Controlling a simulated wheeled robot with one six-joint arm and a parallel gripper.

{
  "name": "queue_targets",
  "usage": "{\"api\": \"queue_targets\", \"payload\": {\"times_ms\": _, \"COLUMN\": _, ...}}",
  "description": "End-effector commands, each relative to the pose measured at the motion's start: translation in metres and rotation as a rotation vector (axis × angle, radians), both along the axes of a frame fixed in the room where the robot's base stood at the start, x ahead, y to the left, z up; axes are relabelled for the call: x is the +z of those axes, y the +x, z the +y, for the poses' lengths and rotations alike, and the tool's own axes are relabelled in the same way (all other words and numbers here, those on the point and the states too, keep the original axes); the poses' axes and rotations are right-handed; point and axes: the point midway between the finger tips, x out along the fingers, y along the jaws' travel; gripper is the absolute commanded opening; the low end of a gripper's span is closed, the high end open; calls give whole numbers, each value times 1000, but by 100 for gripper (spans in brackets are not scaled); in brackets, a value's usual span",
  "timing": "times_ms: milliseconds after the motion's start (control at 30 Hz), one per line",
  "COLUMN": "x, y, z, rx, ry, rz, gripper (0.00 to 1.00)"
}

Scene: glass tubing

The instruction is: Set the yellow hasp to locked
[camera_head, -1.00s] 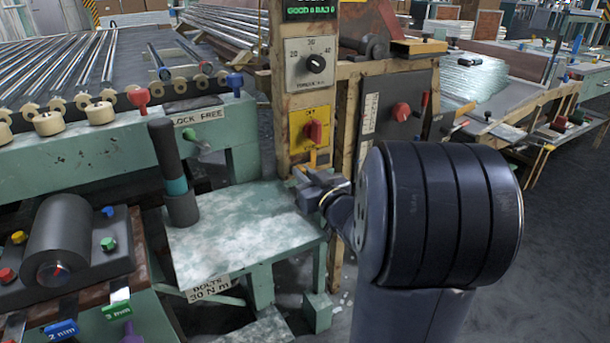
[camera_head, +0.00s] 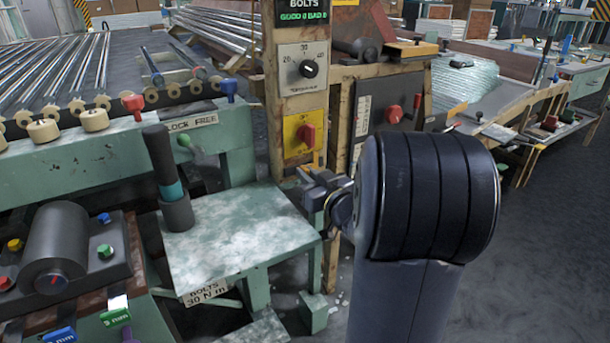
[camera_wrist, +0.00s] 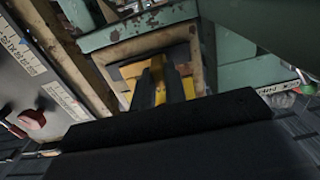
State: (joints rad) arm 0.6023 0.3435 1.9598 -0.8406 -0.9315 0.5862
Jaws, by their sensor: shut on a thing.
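The yellow hasp (camera_wrist: 159,82) shows in the wrist view as a narrow yellow piece between the dark fingers of my gripper (camera_wrist: 168,88), in front of a pale square plate on a wooden frame. My gripper is shut on it. In the head view my gripper (camera_head: 306,175) is at the post, just below the yellow panel with a red knob (camera_head: 307,134). There the hasp is mostly hidden by the gripper, and its locked or unlocked position cannot be told.
A green bench (camera_head: 235,235) with a dark upright handle (camera_head: 163,165) stands left of my gripper. A grey box with a red knob (camera_head: 394,114) is right of the post. A roller bed with glass tubes (camera_head: 60,75) is at the far left. Open floor lies to the right.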

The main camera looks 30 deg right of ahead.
Motion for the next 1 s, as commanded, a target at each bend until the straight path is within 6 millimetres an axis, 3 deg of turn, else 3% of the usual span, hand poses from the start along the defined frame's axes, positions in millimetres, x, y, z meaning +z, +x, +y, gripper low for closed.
{"api": "queue_targets", "payload": {"times_ms": 300, "x": 1, "y": 0, "z": -3, "rx": -7, "ry": 1, "rz": -2, "gripper": 35}}
{"api": "queue_targets", "payload": {"times_ms": 600, "x": 1, "y": -4, "z": -2, "rx": -6, "ry": 1, "rz": -1, "gripper": 35}}
{"api": "queue_targets", "payload": {"times_ms": 767, "x": 3, "y": -27, "z": -4, "rx": -9, "ry": 2, "rz": -1, "gripper": 35}}
{"api": "queue_targets", "payload": {"times_ms": 1000, "x": 3, "y": -76, "z": -7, "rx": -12, "ry": 1, "rz": 0, "gripper": 35}}
